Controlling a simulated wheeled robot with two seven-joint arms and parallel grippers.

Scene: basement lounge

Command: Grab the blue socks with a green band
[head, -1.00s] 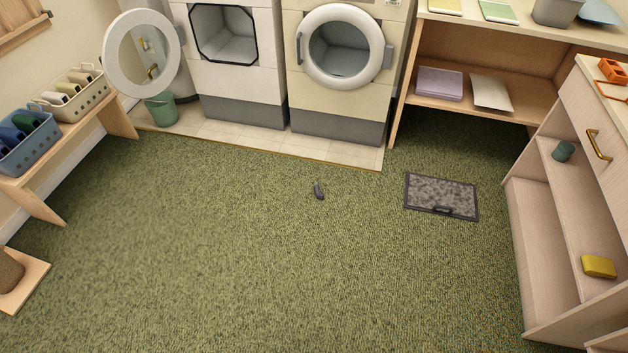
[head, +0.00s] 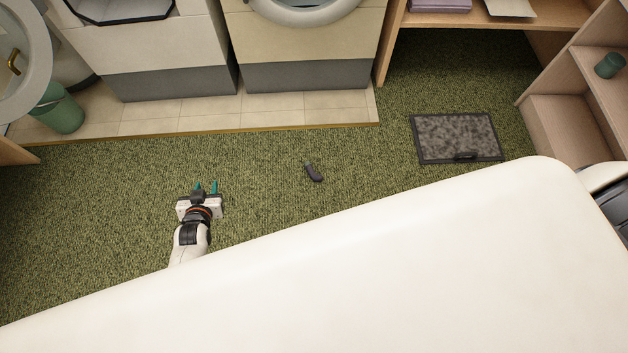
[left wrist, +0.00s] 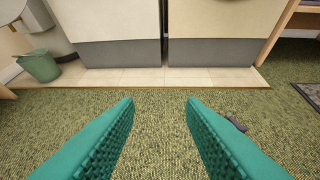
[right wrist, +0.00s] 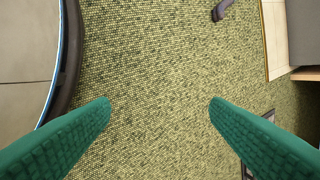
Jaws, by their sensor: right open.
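A small dark, purplish sock-like item (head: 313,172) lies alone on the green carpet in the head view; I cannot make out a green band on it. It also shows in the left wrist view (left wrist: 236,123), partly behind the right-hand finger, and at the top edge of the right wrist view (right wrist: 221,10). My left gripper (head: 206,187) is open and empty above the carpet, to the left of the item and apart from it. My right gripper (right wrist: 160,103) is open with nothing between its fingers; the head view does not show its fingers.
Two front-loading machines stand on a tiled strip (head: 210,117) at the back. A green bucket (head: 58,110) is at the left end. A grey framed mat (head: 458,137) lies right of the item. A wooden shelf unit (head: 565,130) stands at right. Carpet around the item is clear.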

